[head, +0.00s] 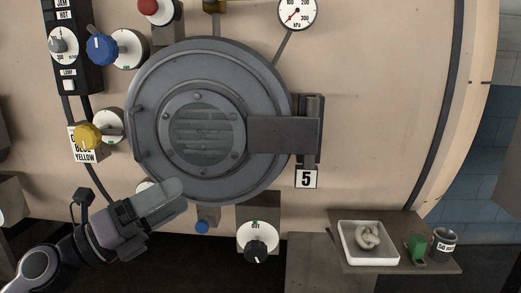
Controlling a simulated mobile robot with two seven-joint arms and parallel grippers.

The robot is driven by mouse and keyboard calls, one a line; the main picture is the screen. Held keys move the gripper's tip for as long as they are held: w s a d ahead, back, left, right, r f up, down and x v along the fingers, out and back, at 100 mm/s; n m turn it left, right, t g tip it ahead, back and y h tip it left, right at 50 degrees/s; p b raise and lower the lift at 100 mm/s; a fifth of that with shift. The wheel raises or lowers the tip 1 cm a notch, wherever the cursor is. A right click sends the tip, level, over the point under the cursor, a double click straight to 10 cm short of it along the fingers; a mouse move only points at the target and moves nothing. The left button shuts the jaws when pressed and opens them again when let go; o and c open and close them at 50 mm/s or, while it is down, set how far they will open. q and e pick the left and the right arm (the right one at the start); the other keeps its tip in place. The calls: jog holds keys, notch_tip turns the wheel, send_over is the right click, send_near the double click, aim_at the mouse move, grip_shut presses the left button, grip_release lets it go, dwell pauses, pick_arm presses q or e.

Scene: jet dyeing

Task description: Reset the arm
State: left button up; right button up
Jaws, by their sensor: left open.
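My left gripper (165,197) comes in from the lower left, its fingers pointing up and right. They lie in front of the lower left rim of a round grey door (205,121). The fingers overlap in this view, and nothing shows held between them. I cannot tell if they touch the door. The door is closed, with a round window in its middle and a hinge arm on its right. The gripper partly hides a pale fitting (144,186) below the door's left side. My right gripper is not in view.
Blue (101,48), yellow (88,136) and black (255,250) knobs stick out from the machine's beige wall. A gauge (297,12) is at the top. At lower right, a shelf (405,265) holds a white tray (347,255), a green item (417,248) and a dark cup (443,244).

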pick_arm(q)
jog(key=s+a+f+n+t+y+p, duration=0.1)
jog(key=s+a+f+n+t+y, duration=0.15)
jog(key=f+n+y, duration=0.65)
jog(key=s+a+f+n+t+y+p, duration=0.1)
jog(key=a+f+n+t+y, duration=0.25)
jog(key=f+n, duration=1.05)
jog(key=s+f+n+g+y, duration=0.3)
jog(key=s+f+n+g, duration=0.4)
jog(key=s+f+n, duration=0.4)
jog(key=s+f, duration=0.5)
jog(key=shift+s+d+f+n+p, duration=0.2)
jog(key=shift+d+n+p, duration=0.1)
jog(key=shift+n+p, duration=0.1)
jog(key=shift+w, duration=0.1)
